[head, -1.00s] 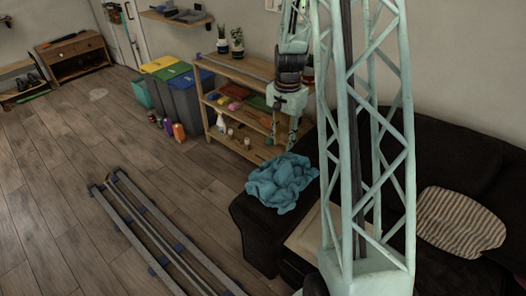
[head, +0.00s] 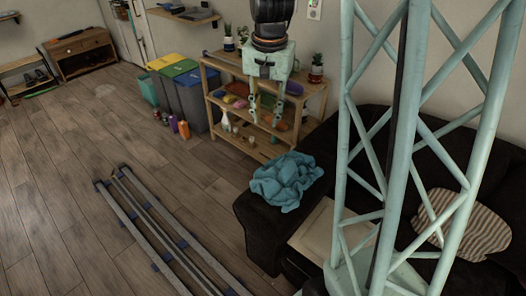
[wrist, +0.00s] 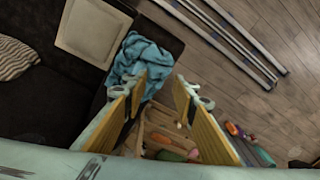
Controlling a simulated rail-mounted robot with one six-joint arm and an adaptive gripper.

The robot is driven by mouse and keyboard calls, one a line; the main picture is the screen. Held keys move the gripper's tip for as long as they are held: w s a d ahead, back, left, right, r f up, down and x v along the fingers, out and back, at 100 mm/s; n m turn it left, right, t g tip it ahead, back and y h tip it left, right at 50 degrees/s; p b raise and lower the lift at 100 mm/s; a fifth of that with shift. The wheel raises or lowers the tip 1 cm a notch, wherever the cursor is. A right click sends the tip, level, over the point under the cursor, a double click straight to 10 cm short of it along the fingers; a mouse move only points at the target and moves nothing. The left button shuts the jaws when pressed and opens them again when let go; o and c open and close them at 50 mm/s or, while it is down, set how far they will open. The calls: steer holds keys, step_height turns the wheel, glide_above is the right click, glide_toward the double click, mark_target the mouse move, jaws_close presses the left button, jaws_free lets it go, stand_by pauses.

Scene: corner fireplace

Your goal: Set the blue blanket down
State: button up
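The blue blanket (head: 286,181) lies crumpled on the arm of the dark sofa in the head view. It also shows in the wrist view (wrist: 138,62), just beyond my fingertips. My gripper (head: 264,117) is open and empty, with its two fingers apart and pointing down. In the head view it hangs in front of the wooden shelf, above and behind the blanket. In the wrist view my gripper (wrist: 160,88) shows a clear gap between its yellow-padded fingers. Nothing is held, and the blanket looks apart from the fingers.
The dark sofa (head: 262,232) carries a striped cushion (head: 466,228) and a pale flat panel (head: 318,232). The wooden shelf (head: 318,103) with small items stands behind my gripper. Coloured bins (head: 192,103) stand left of it. Rails (head: 150,232) run along the floor, and the floor at left is clear.

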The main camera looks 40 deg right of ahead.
steer(key=s+a+r+n+t, duration=0.2)
steer(key=s+a+r+n, duration=0.4)
steer(key=s+a+r, duration=0.9)
steer(key=s+a+r+n, duration=0.1)
steer(key=s+a+n, duration=0.1)
steer(key=s, duration=0.5)
steer(key=s+a+r+n, duration=0.2)
steer(key=s+a, duration=0.3)
steer(key=s, duration=0.2)
steer(key=shift+t, duration=0.4)
steer(key=shift+s+a+r, duration=0.1)
steer(key=shift+r, duration=0.05)
stand_by(0.4)
